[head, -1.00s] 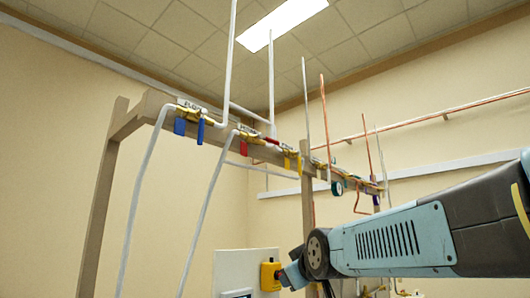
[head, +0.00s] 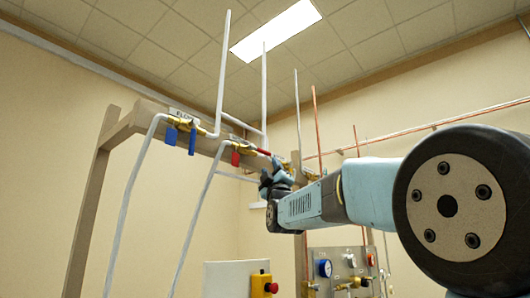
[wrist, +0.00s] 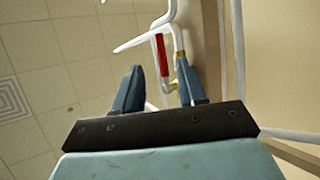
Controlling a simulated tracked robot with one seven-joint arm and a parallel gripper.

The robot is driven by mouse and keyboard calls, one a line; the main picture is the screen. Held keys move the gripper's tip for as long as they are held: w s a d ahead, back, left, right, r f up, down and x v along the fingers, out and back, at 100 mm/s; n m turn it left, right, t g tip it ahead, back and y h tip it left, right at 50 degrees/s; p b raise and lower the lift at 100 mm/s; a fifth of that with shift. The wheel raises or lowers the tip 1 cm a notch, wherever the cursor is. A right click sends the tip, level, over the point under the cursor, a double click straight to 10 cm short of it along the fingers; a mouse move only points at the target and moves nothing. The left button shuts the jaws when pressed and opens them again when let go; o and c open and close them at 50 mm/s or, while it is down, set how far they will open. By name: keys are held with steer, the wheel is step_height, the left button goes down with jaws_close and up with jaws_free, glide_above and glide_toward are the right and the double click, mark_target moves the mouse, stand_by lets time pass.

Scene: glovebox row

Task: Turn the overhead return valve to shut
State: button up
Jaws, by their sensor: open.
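A row of brass valves runs along the overhead beam (head: 136,117). The nearest valve (head: 181,124) has blue handle parts hanging down and a label above it that I cannot read surely. The valve to its right (head: 242,148) has a red handle part hanging down and a long red piece (head: 264,152) on its right side. My gripper (head: 274,176) is raised just below and right of that red piece, partly hidden by my wrist. In the wrist view my gripper (wrist: 158,72) is open and empty. A red lever (wrist: 162,55) and brass fitting (wrist: 169,88) show between the fingers, apparently beyond them.
White pipes rise and drop around the valves (head: 202,205), close to the fingers in the wrist view (wrist: 145,38). A panel with gauges (head: 340,266) and a yellow box with a red button (head: 264,284) stand below. Open air lies under the beam.

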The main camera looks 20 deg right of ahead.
mark_target(266, 154)
steer(key=x, duration=1.2)
jaws_close()
steer(key=shift+a, duration=0.1)
stand_by(0.4)
